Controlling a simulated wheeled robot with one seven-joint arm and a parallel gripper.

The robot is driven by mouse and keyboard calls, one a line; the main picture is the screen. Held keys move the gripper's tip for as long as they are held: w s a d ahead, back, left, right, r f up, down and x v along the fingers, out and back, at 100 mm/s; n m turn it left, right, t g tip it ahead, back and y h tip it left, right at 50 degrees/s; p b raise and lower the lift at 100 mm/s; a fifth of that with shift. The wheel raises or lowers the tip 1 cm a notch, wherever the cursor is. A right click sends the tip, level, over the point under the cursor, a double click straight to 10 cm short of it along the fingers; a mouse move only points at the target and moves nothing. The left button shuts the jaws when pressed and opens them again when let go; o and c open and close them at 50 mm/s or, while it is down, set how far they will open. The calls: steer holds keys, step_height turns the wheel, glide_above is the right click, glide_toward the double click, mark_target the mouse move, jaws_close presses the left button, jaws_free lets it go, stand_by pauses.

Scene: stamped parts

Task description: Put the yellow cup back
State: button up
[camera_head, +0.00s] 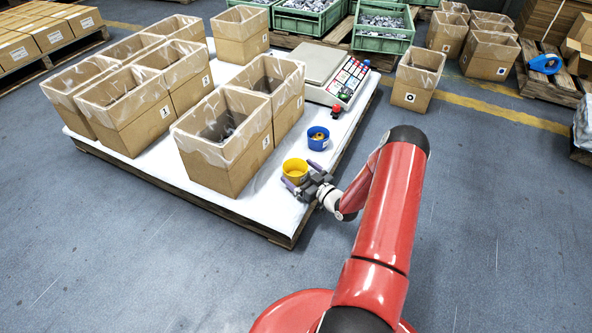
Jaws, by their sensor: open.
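A yellow cup (295,170) stands upright on the white-covered pallet (262,206), near its right front edge. My gripper (300,178) is right at the cup, with one finger in front of its lower left side and the other by its right side. The jaws are open around the near side of the cup; I cannot tell whether they touch it. The gripper hides part of the cup's lower right. A blue cup (318,139) with something yellow inside stands just behind the yellow cup.
Open cardboard boxes (222,170) with plastic liners stand close to the left of the cups. A scale (335,80) with a keypad and a small red object (336,111) are farther back. More boxes (412,100) stand on the floor to the right. The floor right of my arm is clear.

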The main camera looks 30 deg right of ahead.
steer(key=v, duration=0.9)
steer(key=w+r+n+g+h, duration=0.25)
steer(key=w+r+g, duration=0.3)
steer(key=r, duration=0.65)
steer(key=s+a+r+m+g+h, duration=0.1)
steer(key=a+r+h, duration=0.1)
steer(key=r, duration=0.5)
steer(key=s+a+r+m+g+h, duration=0.1)
steer(key=a+r+h, duration=0.15)
steer(key=r, duration=0.45)
steer(key=s+a+r+m+g, duration=0.1)
steer(key=s+a+r+m, duration=0.1)
steer(key=s+a+r, duration=0.4)
steer(key=s+a+r+m+g, duration=0.1)
steer(key=s+a+r, duration=0.25)
steer(key=s, duration=0.35)
steer(key=s+a+g+y, duration=0.1)
steer(key=s+a, duration=0.2)
steer(key=s, duration=0.4)
steer(key=s+a+r+g, duration=0.1)
steer(key=s+a, duration=0.3)
steer(key=s, duration=0.4)
steer(key=shift+a+r+m+y+p, duration=0.15)
steer(key=shift+r+m+y+p, duration=0.1)
steer(key=shift+m+y+p, duration=0.2)
